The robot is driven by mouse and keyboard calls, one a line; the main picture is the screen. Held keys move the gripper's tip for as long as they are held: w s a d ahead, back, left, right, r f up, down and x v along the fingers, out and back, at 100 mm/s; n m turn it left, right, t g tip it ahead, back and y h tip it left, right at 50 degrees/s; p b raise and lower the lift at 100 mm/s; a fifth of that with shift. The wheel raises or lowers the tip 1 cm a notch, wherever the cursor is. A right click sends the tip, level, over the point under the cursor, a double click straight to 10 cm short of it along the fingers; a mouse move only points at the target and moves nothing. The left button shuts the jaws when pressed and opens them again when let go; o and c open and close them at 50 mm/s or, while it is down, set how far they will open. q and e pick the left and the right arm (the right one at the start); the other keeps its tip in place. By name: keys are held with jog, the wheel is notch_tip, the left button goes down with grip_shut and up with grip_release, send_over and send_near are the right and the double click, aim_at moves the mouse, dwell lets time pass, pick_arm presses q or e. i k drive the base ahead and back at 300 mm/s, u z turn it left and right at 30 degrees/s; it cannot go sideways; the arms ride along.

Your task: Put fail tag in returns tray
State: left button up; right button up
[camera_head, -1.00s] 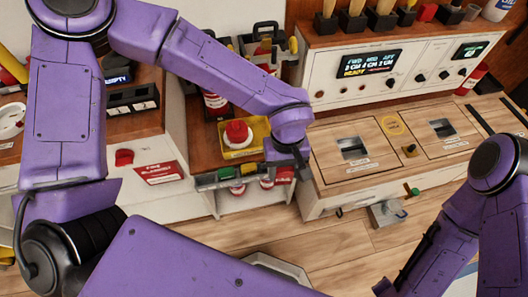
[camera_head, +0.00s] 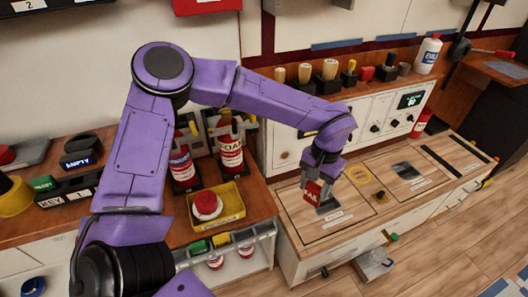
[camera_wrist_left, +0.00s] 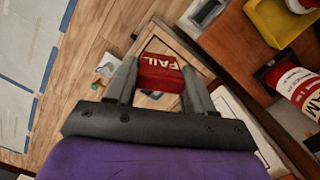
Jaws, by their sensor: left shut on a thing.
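My left gripper (camera_head: 320,180) is shut on the red fail tag (camera_head: 312,194), with white lettering, held over the left wooden panel of the console. In the left wrist view the fail tag (camera_wrist_left: 160,73) sits between both fingers, and its word FAIL is readable. A yellow tray (camera_head: 228,222) stands on the counter to the left of the gripper, with a red-capped round thing in it. It also shows in the left wrist view (camera_wrist_left: 268,32). I cannot read a label that marks any tray as the returns tray. My right gripper is not in view.
Two red bottles (camera_head: 231,155) stand behind the yellow tray. The console's panel has a dark recess (camera_head: 328,206) below the tag. A small metal box (camera_head: 373,264) is on the floor.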

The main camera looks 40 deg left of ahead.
aim_at(233, 203)
jog(key=z, duration=1.05)
jog(key=i, duration=1.1)
jog(key=u, duration=2.65)
